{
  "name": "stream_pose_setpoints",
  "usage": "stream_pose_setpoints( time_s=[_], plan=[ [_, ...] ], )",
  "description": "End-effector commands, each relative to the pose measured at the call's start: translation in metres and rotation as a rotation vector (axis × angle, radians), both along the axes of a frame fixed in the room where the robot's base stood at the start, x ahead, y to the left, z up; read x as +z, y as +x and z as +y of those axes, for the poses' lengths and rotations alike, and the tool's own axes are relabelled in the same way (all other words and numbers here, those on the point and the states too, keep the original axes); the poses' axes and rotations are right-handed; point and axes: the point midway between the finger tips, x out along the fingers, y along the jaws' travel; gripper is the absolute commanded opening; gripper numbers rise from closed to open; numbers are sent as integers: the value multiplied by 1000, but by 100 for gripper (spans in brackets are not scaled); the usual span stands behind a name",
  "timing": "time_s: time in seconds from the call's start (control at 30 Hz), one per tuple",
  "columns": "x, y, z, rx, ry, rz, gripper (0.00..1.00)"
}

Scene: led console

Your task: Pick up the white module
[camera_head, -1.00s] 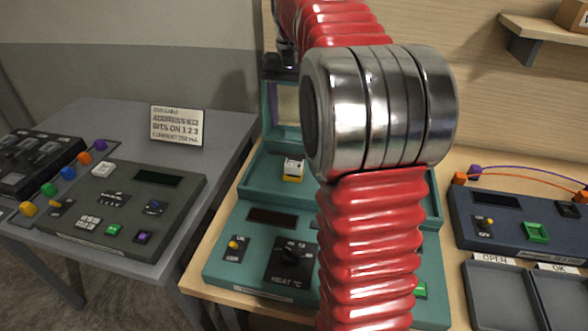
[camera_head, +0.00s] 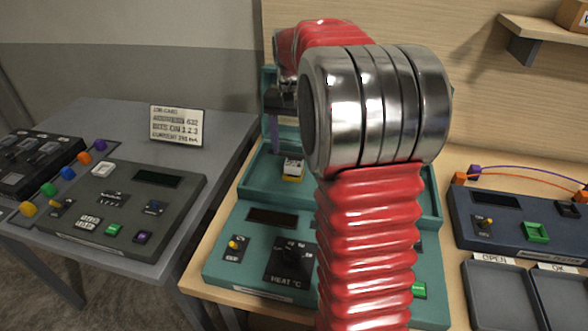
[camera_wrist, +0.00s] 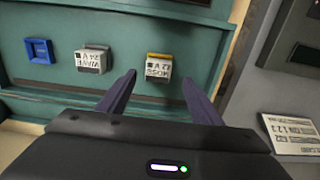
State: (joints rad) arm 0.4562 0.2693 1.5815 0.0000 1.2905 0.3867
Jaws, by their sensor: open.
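Two white-topped modules with black print show in the wrist view. One (camera_wrist: 92,59) has a pale body. The other (camera_wrist: 159,67) has a yellow edge and shows in the head view (camera_head: 292,167) on the teal console's tray (camera_head: 255,170). My gripper (camera_wrist: 159,80) is open and empty, its two dark fingers pointing toward the yellow-edged module, which appears between the fingertips. I cannot tell the exact gap. In the head view my gripper (camera_head: 275,132) hangs above and behind this module. My red arm hides the rest of the tray there.
A blue square part (camera_wrist: 39,51) lies beyond the pale module. A grey console (camera_head: 125,205) and a printed card (camera_head: 177,126) stand on the left table. A dark blue console (camera_head: 520,225) and grey bins (camera_head: 500,295) are at the right.

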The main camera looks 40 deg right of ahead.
Motion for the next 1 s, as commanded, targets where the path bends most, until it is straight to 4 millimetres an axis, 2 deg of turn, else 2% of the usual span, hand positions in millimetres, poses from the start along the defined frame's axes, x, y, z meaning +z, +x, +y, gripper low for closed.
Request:
stream_pose_setpoints(
  time_s=[0.17, 0.5, 0.6, 1.0],
  plan=[
    [-3, 0, -1, -1, 1, 1, 59],
    [-44, -2, -3, -1, 2, 3, 59],
    [-50, -2, -3, -1, 1, 1, 59],
    [-52, -2, -3, -1, 0, 0, 59]
  ],
)
